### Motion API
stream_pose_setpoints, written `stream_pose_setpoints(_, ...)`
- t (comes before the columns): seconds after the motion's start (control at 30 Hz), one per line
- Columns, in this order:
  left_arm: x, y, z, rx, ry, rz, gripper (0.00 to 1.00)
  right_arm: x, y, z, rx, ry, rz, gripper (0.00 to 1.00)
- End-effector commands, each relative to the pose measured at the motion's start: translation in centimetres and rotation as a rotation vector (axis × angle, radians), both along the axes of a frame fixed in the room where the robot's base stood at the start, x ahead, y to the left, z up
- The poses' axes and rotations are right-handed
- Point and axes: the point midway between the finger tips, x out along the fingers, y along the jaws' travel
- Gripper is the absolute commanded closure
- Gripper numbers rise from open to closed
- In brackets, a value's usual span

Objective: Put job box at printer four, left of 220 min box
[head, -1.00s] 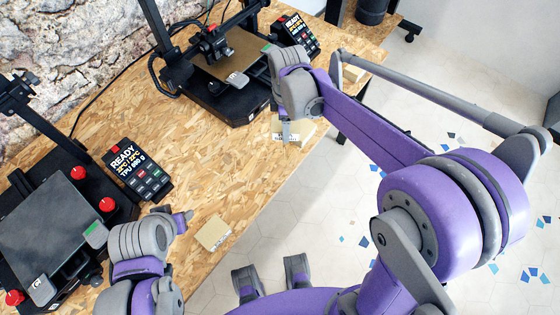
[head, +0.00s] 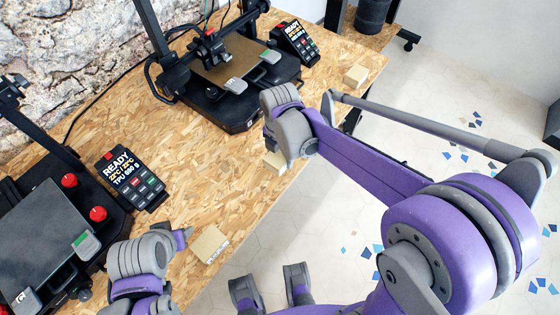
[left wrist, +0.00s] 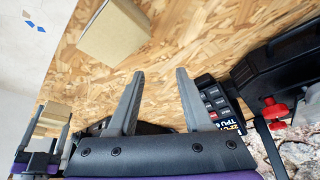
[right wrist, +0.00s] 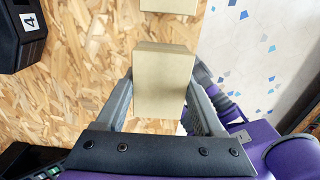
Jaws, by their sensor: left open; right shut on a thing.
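My right gripper (head: 284,146) is shut on a pale tan box (right wrist: 163,82), one finger on each side in the right wrist view. In the head view this box (head: 274,161) shows only partly below my right gripper, by the table's front edge; I cannot tell whether it touches the table. A second tan box (head: 355,75) stands on the table to the right of the far printer; its near end (right wrist: 168,5) shows beyond the held box. My left gripper (left wrist: 158,75) is open and empty. A third tan box (head: 210,243) lies on the table near it. No box writing is readable.
The far printer (head: 232,100) has a screen (head: 294,43) beside it. A black part marked 4 (right wrist: 32,21) shows in the right wrist view. A nearer printer (head: 40,225) and its screen (head: 131,177) stand at left. Bare tabletop (head: 205,150) lies between the printers.

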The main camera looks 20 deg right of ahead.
Motion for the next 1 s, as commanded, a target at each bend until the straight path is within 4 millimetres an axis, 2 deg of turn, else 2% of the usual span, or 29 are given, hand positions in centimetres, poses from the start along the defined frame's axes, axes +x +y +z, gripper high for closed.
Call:
stream_pose_setpoints(0.23,-0.1,0.0,-0.5,0.000,0.002,0.000,0.50,0.0,0.0,-3.3,0.000,0.000,-0.001,1.00)
stream_pose_setpoints(0.6,-0.1,0.0,-0.8,0.000,0.003,0.000,0.50,0.0,0.0,-3.8,0.000,0.000,-0.001,1.00)
stream_pose_setpoints(0.63,-0.1,0.0,-0.8,0.000,0.003,0.000,0.50,0.0,0.0,-3.7,0.000,0.000,-0.001,0.27)
stream_pose_setpoints(0.77,-0.1,0.0,-0.7,0.000,0.002,0.000,0.50,0.0,0.0,-3.6,0.000,0.000,-0.001,0.03)
stream_pose_setpoints(0.8,-0.1,0.0,-0.7,0.000,0.002,0.000,0.50,0.0,0.0,-3.6,0.000,0.000,-0.001,0.01)
stream_pose_setpoints(1.0,-0.1,0.0,-0.7,0.000,0.002,0.000,0.50,0.0,0.0,-3.6,0.000,0.000,-0.001,0.01)
